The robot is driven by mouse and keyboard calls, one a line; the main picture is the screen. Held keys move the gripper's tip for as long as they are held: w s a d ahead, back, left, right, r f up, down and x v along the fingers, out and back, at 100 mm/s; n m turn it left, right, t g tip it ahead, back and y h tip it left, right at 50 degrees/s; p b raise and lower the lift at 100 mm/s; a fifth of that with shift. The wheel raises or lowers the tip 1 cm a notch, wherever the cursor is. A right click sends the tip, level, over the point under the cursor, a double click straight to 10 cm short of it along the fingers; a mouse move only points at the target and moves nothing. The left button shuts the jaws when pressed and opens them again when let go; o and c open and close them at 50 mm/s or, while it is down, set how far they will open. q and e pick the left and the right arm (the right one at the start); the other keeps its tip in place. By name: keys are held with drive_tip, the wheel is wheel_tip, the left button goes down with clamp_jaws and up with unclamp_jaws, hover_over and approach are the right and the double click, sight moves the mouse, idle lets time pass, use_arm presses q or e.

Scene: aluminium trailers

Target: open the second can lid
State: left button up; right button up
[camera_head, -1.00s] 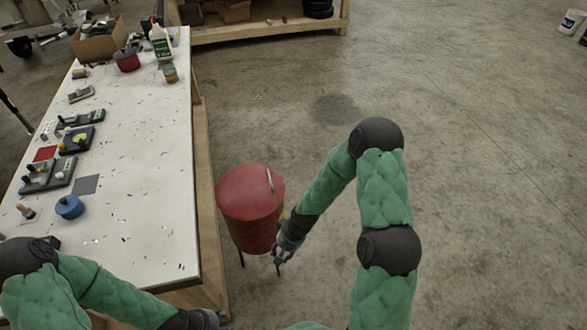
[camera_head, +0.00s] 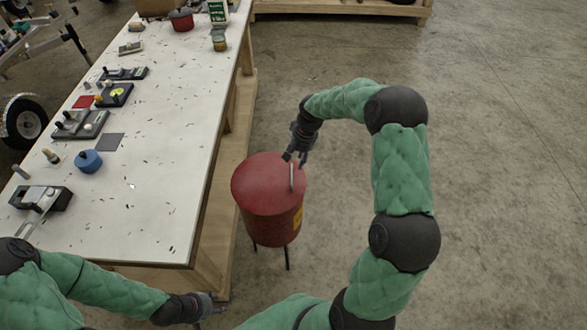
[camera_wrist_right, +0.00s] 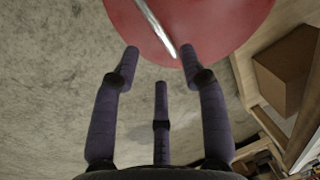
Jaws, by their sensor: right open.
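A red can (camera_head: 268,212) on thin dark legs stands on the floor beside the table. Its round red lid (camera_head: 262,175) lies flat on top and looks shut. A metal handle (camera_head: 291,177) runs along the right part of the lid; it also shows in the right wrist view (camera_wrist_right: 154,27). My right gripper (camera_head: 296,160) is at the far edge of the lid, by the end of the handle. In the wrist view its fingers (camera_wrist_right: 158,65) are spread, with nothing between them. My left gripper (camera_head: 215,308) is low, near the table's front corner; its fingers are too small to read.
The white-topped table (camera_head: 165,170) on a wooden frame stands left of the can. It carries a blue round container (camera_head: 88,161), several small devices, a red pot (camera_head: 181,21) and a green-white bottle (camera_head: 218,11). The concrete floor right of the can is clear.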

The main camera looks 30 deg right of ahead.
drive_tip(key=b, duration=0.1)
hover_over(294, 178)
wheel_tip(294, 178, down, 6)
drive_tip(key=shift+w+r, duration=0.1)
clamp_jaws()
